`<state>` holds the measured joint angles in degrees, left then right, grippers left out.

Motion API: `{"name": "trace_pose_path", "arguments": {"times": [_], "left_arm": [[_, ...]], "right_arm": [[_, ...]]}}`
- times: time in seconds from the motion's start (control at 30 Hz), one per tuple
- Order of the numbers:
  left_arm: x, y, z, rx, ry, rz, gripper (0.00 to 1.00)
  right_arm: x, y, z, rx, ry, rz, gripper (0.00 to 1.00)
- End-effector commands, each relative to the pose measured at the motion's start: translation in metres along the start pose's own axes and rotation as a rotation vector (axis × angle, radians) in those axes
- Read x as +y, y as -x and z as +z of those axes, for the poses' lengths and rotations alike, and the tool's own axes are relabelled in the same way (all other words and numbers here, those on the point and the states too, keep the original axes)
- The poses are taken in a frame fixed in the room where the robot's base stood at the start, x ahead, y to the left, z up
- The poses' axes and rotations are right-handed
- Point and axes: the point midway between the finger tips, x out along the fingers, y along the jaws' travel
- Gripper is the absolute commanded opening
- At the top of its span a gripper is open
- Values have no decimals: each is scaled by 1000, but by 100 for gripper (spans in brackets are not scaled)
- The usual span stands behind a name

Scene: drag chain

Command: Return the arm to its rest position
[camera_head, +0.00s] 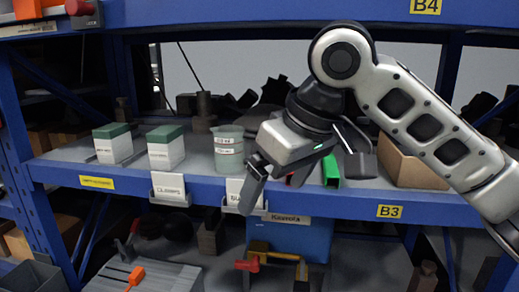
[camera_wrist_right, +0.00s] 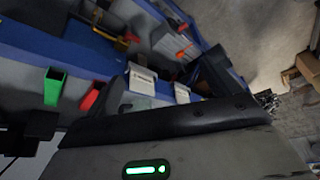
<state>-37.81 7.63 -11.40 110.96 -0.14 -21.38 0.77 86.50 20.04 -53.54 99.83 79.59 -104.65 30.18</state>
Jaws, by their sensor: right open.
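My right arm (camera_head: 425,125) comes in from the right in the head view and bends at a rounded joint near the top. My right gripper (camera_head: 305,172) hangs below it in front of the shelf edge, tilted, with its fingers spread apart and nothing seen between them. My left gripper does not show clearly in either view.
Blue shelf edge (camera_head: 330,203) runs just behind the gripper. On the shelf stand two white-green boxes (camera_head: 166,150), a grey-green container (camera_head: 229,155) and a cardboard box (camera_head: 410,165). A green bin (camera_wrist_right: 54,88) shows in the wrist view. A blue bin (camera_head: 290,240) sits below.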

Motion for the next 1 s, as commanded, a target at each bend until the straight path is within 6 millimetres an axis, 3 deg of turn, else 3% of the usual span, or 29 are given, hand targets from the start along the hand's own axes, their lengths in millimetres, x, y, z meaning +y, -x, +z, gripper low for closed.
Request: {"name": "trace_pose_path", "arguments": {"times": [0.47, 0.67, 0.87, 1.0], "left_arm": [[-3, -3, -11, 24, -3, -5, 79], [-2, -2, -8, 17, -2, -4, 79], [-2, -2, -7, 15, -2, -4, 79], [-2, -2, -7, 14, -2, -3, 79]], "right_arm": [[-7, -93, -6, 186, -82, -187, 89], [-6, -159, 5, 334, -192, -265, 89], [6, -235, 50, 498, -355, -243, 89], [15, -280, 106, 569, -453, -149, 89]]}}
